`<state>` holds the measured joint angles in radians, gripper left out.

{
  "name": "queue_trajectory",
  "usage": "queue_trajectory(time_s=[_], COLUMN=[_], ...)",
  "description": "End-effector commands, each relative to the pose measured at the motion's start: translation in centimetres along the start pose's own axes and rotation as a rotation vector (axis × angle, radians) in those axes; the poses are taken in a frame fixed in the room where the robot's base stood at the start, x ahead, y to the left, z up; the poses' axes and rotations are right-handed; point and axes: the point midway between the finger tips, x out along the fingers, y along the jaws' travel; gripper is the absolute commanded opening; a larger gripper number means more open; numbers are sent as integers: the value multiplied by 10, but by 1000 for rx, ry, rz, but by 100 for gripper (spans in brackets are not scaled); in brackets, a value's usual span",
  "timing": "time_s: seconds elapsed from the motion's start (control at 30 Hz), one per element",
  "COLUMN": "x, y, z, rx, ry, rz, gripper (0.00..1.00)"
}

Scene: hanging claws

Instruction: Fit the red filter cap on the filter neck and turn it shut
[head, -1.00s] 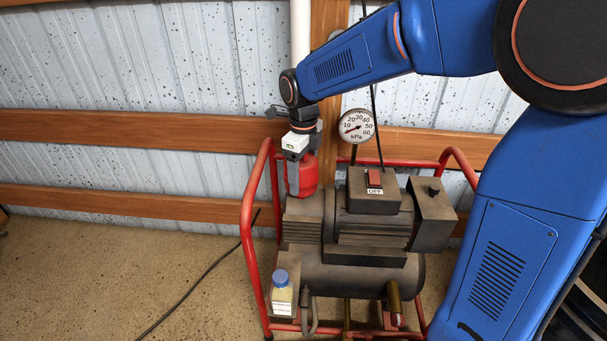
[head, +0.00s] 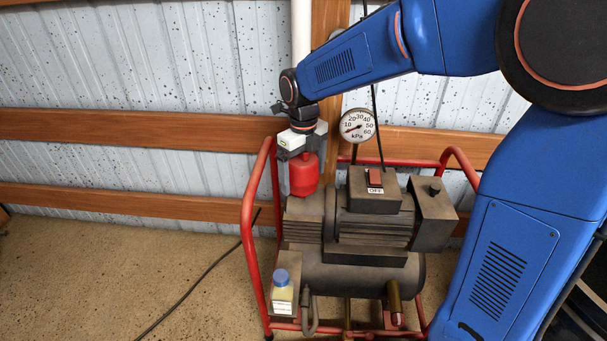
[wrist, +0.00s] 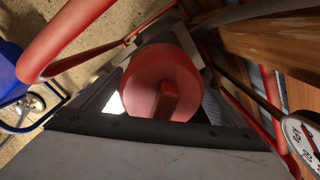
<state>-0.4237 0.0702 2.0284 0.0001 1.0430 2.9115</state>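The red filter cap (head: 304,176) stands upright on top of the left block of the compressor (head: 305,222). The filter neck is hidden beneath it, so I cannot tell how far the cap is seated or turned.
A red tube frame (head: 250,205) surrounds the compressor, its left hoop close to my gripper. A pressure gauge (head: 357,126) and an OFF switch box (head: 373,190) are to the right. A blue-capped bottle (head: 282,292) stands at lower left.

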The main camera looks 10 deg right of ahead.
Motion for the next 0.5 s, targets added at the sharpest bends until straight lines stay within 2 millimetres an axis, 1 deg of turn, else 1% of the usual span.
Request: queue_trajectory(time_s=[0.1, 0.13, 0.37, 0.5], x=[0, 0, 0, -5], y=[0, 0, 0, 0], z=[0, 0, 0, 0], rx=[0, 0, -1, -1], ry=[0, 0, 0, -1], rz=[0, 0, 0, 0], gripper=[94, 100, 100, 100])
